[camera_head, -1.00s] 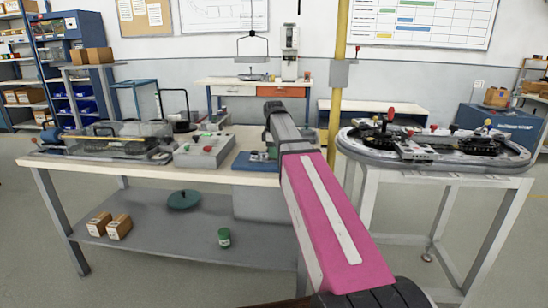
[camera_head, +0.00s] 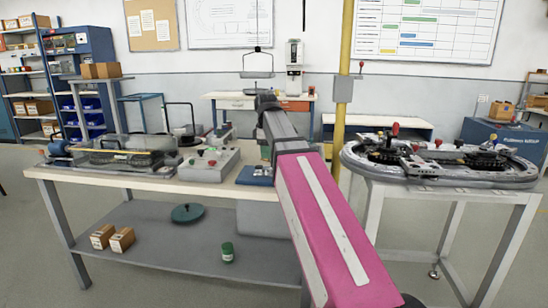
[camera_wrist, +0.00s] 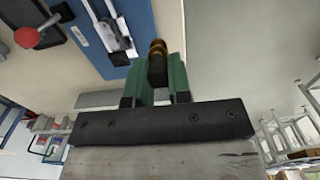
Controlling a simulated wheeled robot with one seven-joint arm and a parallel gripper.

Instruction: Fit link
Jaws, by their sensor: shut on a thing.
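In the wrist view, my gripper (camera_wrist: 158,72) has two green fingers shut on a small dark piece with a brown, rounded end (camera_wrist: 158,50), probably the link. The fingers hide much of it. It is over or beside the bench edge, near a blue plate with a metal fixture (camera_wrist: 113,28); I cannot tell whether they touch. In the head view, my pink arm reaches toward the right end of the bench, and the held piece cannot be made out. The oval ring track (camera_head: 440,178) stands on its own stand at the right, carrying dark chain-like parts and red-knobbed levers.
The bench (camera_head: 110,181) carries a clear-covered tray (camera_head: 125,158), a grey control box (camera_head: 208,164) and the blue plate (camera_head: 254,175). A yellow post (camera_head: 340,125) stands between bench and track stand. A green can (camera_head: 228,252) and cartons (camera_head: 112,238) are on the lower shelf.

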